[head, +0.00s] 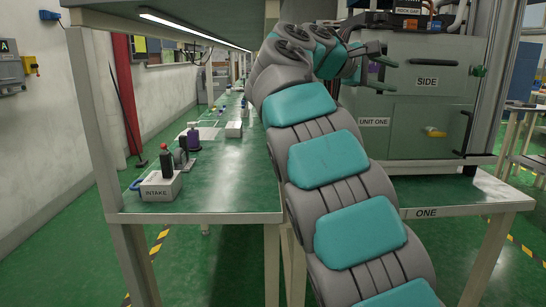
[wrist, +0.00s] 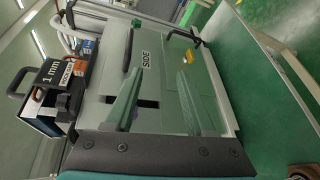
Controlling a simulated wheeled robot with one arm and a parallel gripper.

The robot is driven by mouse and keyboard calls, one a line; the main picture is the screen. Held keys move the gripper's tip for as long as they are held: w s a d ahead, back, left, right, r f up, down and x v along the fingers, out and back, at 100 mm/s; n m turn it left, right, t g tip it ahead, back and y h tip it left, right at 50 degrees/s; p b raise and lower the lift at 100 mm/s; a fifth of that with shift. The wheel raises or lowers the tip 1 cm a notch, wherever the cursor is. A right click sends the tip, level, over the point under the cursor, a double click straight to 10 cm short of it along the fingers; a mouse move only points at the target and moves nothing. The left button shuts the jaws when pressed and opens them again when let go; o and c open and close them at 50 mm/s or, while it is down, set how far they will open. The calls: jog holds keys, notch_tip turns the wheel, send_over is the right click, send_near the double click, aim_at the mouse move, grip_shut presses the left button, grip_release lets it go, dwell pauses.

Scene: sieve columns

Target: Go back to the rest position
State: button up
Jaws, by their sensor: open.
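My gripper (wrist: 160,80) is open, its two teal fingers spread apart with nothing between them in the wrist view. In the head view my arm rises from the lower right and bends over at the top, with my gripper (head: 372,58) in front of the grey-green cabinet. The cabinet (head: 425,95) carries the labels SIDE and UNIT ONE. Its SIDE face also shows behind the fingers in the wrist view (wrist: 150,85). I cannot tell the exact gap between the fingertips and the cabinet.
A green bench (head: 222,178) on the left holds a white INTAKE block (head: 160,186), several bottles and small items. A shelf (head: 160,22) hangs above it. The cabinet stands on a table marked ONE (head: 490,192). A box labelled 1 mm (wrist: 58,78) sits at the cabinet's left in the wrist view.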

jog(key=s+d+f+m+g+y, duration=0.15)
jog(key=s+f+y, duration=0.25)
jog(key=s+f, duration=0.7)
jog(key=s+d+f+m+g+y, duration=0.1)
jog(key=s+d+f+g+y, duration=0.15)
jog(key=s+f, duration=0.9)
jog(key=s+a+f+m+g+y, duration=0.1)
jog(key=s+a+f+y, duration=0.1)
jog(key=s+a+f, duration=0.3)
jog(key=s+a+f+m+g+y, duration=0.2)
jog(key=s+a+f, duration=0.3)
jog(key=s+f, duration=0.5)
jog(key=s+a+f+m+g+y, duration=0.1)
jog(key=s+a+f+m+y, duration=0.1)
jog(key=s+f, duration=0.6)
jog(key=a+y, duration=0.1)
jog(key=a, duration=0.1)
jog(key=shift+s+a+f+y, duration=0.15)
jog(key=shift+a+f+y, duration=0.2)
jog(key=shift+a, duration=0.05)
